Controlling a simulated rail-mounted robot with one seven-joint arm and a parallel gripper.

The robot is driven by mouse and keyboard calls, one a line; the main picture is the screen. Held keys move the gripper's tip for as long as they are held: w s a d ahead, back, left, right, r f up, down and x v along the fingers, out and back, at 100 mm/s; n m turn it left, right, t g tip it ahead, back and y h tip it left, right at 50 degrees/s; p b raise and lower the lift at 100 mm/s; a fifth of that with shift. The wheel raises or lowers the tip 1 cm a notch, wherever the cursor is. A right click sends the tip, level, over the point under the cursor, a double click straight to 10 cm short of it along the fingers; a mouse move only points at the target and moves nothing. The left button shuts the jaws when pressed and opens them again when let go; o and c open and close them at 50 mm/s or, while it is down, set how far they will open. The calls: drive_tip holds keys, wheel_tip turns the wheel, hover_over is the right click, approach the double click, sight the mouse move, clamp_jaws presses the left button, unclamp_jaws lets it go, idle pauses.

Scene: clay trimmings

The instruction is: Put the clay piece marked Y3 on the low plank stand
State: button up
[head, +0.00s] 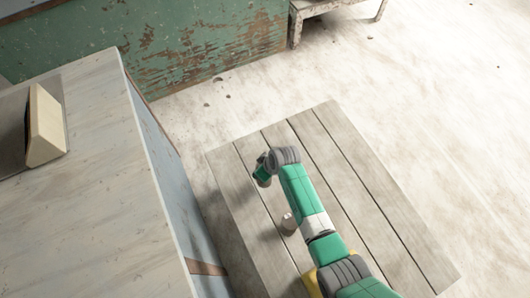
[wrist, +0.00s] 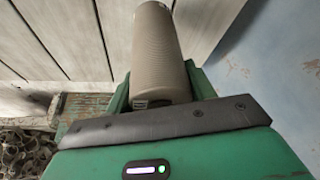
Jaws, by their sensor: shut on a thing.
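A grey-brown ribbed clay cylinder (wrist: 158,45) is between the green fingers of my gripper (wrist: 160,88) in the wrist view. Dark marks show at its near end, too small to read. In the head view my gripper (head: 262,174) is over the left part of the low plank stand (head: 340,150), and the held piece cannot be made out there. Whether the held piece touches the planks cannot be told. Another small greyish piece (head: 289,222) shows at the stand beside my arm; its marking is not readable.
A tall pale-topped cabinet (head: 90,190) with a bluish side stands close on the left, with a cream wedge-shaped object (head: 45,128) on top. A peeling green wall or panel (head: 200,45) is behind. A small bench (head: 335,10) stands far back. The stand's right planks are clear.

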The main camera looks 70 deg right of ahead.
drive_tip(key=shift+f+b, duration=1.1)
drive_tip(key=shift+f, duration=0.65)
drive_tip(key=shift+f, duration=0.15)
drive_tip(key=o, duration=1.4)
drive_tip(key=p+v, duration=0.7)
drive_tip(key=v, duration=0.5)
